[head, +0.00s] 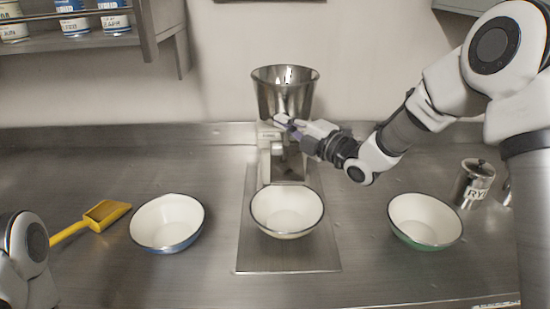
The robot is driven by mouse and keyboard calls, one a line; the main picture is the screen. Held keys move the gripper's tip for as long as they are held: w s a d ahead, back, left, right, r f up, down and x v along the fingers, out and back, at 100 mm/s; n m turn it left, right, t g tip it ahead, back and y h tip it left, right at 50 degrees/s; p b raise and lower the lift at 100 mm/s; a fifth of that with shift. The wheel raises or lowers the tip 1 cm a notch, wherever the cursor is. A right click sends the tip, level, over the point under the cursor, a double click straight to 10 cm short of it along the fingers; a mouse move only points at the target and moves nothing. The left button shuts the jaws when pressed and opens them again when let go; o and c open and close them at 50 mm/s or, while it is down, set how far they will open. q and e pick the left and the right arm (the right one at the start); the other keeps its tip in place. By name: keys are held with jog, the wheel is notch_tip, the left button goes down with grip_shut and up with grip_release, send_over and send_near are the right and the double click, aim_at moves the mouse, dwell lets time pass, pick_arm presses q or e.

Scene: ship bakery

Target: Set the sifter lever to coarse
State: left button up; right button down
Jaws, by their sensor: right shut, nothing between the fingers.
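The sifter (286,94) stands at the back middle of the counter, a steel hopper on a pale body with a metal chute below. My right gripper (283,121) is shut and empty at the front of the sifter, just under the hopper. It covers part of the sifter body, and the lever cannot be made out behind it. Whether the fingers touch the sifter cannot be told. Of my left arm only a part (27,262) shows at the lower left; its gripper is out of view.
A cream bowl (287,212) sits on a metal plate (290,258) before the sifter. A blue-rimmed bowl (167,222) and yellow scoop (92,222) lie left. A green bowl (425,221) and a RYE canister (474,183) stand right. A shelf with tins (72,18) hangs upper left.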

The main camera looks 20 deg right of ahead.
jog(key=d+m+t+b, duration=0.1)
jog(key=m+b, duration=0.1)
jog(key=b, duration=0.2)
jog(key=d+f+m+t+b, duration=0.1)
jog(key=m+t+b, duration=0.1)
jog(key=b, duration=0.2)
jog(key=s+d+m+t+b, duration=0.1)
jog(key=m+t+b, duration=0.1)
jog(key=b, duration=0.2)
jog(key=shift+d+f+b, duration=0.25)
jog(key=shift+b, duration=0.15)
jog(key=shift+d+r+m+t+h+b, duration=0.25)
jog(key=shift+m+t+h+b, duration=0.2)
jog(key=shift+m+b, duration=0.45)
